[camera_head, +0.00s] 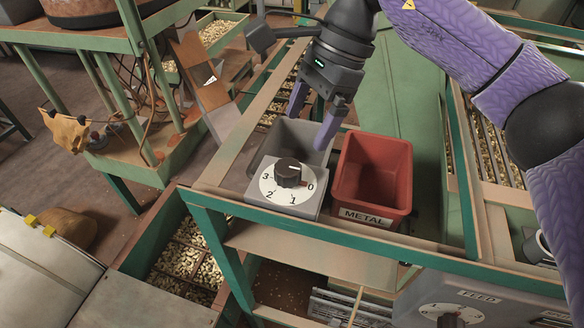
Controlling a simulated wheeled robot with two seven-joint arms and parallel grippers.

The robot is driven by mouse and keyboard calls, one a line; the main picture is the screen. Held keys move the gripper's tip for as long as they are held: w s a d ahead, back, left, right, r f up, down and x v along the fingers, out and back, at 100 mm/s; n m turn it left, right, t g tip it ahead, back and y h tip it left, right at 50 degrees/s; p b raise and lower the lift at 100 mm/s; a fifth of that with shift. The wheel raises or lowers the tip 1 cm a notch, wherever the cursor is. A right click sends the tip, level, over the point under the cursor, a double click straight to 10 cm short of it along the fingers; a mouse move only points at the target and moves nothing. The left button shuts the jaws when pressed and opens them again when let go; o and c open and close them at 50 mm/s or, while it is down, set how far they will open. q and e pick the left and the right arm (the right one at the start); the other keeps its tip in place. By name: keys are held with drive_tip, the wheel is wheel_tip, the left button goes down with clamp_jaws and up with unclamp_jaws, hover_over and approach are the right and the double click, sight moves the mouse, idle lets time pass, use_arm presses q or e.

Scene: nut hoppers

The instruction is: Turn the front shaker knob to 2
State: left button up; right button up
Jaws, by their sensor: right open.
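The shaker knob (288,172) is a black knob on a white round dial (275,195) marked 0, 1, 2 and 3. The dial sits on a light grey box on the green frame, near the middle of the view. A light mark on the knob and a red mark beside it lie on the side towards 0. My right gripper (306,131) has purple fingers, hangs above and behind the knob, and is open and empty. It is apart from the knob. My left gripper is not in view.
A red bin (373,174) labelled METAL stands right of the dial box, and a grey bin (302,134) stands behind it. A FEED panel (482,297) with another black knob (450,321) is at the lower right. Green rails surround the dial; nuts lie in trays below.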

sight(288, 167)
drive_tip(key=x, duration=0.7)
drive_tip(key=shift+s+a, duration=0.1)
drive_tip(key=shift+s, duration=0.15)
drive_tip(key=shift+s+a+f, duration=0.1)
drive_tip(key=shift+a+f, duration=0.1)
drive_tip(key=shift+f, duration=0.3)
drive_tip(key=c, duration=0.7)
clamp_jaws()
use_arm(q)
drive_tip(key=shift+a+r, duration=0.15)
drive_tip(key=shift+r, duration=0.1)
